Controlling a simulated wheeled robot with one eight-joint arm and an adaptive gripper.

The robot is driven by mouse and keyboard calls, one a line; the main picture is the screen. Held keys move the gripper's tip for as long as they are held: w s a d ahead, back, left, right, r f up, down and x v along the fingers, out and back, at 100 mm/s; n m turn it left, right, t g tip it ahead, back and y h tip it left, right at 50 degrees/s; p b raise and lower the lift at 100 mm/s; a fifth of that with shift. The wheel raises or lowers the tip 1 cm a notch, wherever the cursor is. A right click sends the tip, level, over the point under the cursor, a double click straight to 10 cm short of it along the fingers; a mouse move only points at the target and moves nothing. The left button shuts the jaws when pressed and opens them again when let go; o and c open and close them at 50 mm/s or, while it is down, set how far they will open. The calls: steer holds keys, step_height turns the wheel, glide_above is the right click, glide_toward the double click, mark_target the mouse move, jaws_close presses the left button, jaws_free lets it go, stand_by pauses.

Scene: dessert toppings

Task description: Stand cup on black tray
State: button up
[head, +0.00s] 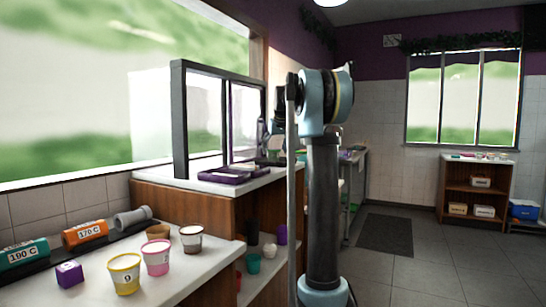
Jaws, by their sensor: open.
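Several cups stand upright on the white counter at lower left: a yellow cup (125,275) with a number, a pink-and-white cup (156,258), and a white cup with a brown band (191,239). A grey cup-like piece (131,218) lies on its side at the far end of a long dark strip (45,266), which may be the black tray. A dark purple tray (222,176) lies on the raised counter further back. I cannot tell which cup is meant. My arm rises at centre right, apart from the cups; my gripper cannot be made out.
Orange (85,233) and teal (24,253) temperature-labelled cylinders lie along the dark strip. A purple cube (69,274) and a brown bowl (158,231) are on the counter. A dark-framed glass screen (178,120) stands behind. The floor at right is open, with a dark mat (385,234).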

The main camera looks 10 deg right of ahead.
steer(key=v, duration=0.8)
steer(key=shift+s+r, duration=0.2)
steer(key=shift+r, duration=0.2)
steer(key=s+f+m+g, duration=0.1)
steer(key=s+f+g, duration=0.1)
steer(key=s+f, duration=2)
steer(key=s+f+g+h, duration=0.1)
steer(key=s+f, duration=2.2)
steer(key=s, duration=0.5)
steer(key=shift+a+m+g, duration=0.35)
steer(key=shift+m+g, duration=0.05)
steer(key=shift+s, duration=0.15)
